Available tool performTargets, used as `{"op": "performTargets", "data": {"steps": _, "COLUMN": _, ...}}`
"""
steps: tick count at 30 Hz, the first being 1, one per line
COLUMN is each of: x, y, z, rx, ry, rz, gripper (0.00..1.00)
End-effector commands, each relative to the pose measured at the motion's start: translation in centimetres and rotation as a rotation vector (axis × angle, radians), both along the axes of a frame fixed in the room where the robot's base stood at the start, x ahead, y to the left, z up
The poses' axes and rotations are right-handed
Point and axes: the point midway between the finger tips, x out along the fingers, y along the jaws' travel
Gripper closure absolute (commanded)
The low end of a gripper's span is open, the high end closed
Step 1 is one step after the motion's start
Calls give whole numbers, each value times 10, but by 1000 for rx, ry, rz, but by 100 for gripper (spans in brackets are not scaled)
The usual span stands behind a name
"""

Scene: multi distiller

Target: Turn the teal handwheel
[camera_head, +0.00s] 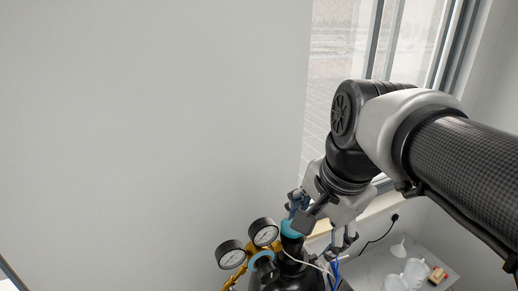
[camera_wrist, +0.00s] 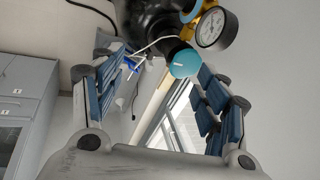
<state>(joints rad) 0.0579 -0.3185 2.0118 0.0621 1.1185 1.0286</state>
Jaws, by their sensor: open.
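The teal handwheel (camera_head: 292,228) sits on top of a dark gas bottle in the head view, close beside my gripper (camera_head: 318,222). In the wrist view the round teal handwheel (camera_wrist: 186,63) shows between the open fingers of my gripper (camera_wrist: 157,60), nearer the right finger. The fingers are apart with blue pads, and nothing is gripped. I cannot tell whether a finger touches the wheel. My gripper partly covers the bottle top in the head view. A second teal part (camera_head: 263,257) shows on the regulator.
Two round gauges (camera_head: 264,232) on brass fittings stand left of the handwheel. A white hose (camera_head: 302,262) and blue cables pass close by. A worktop with white vessels (camera_head: 415,270) is at the lower right. The wall on the left is bare; a window stands behind my arm.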

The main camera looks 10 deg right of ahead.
Motion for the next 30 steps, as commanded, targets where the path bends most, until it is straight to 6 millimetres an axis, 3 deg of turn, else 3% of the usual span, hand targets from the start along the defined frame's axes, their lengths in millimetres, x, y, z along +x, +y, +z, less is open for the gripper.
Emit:
{"op": "performTargets", "data": {"steps": 1, "x": 9, "y": -1, "z": 33, "rx": 22, "ry": 7, "rz": -57, "gripper": 32}}
{"op": "performTargets", "data": {"steps": 3, "x": 18, "y": -2, "z": 53, "rx": 51, "ry": 16, "rz": -131, "gripper": 32}}
{"op": "performTargets", "data": {"steps": 6, "x": 28, "y": -3, "z": 73, "rx": 81, "ry": 25, "rz": -211, "gripper": 32}}
{"op": "performTargets", "data": {"steps": 11, "x": 36, "y": -3, "z": 84, "rx": 106, "ry": 33, "rz": -277, "gripper": 32}}
{"op": "performTargets", "data": {"steps": 17, "x": 43, "y": -2, "z": 65, "rx": 109, "ry": 37, "rz": -287, "gripper": 32}}
{"op": "performTargets", "data": {"steps": 30, "x": 70, "y": 3, "z": -25, "rx": 108, "ry": 39, "rz": -284, "gripper": 32}}
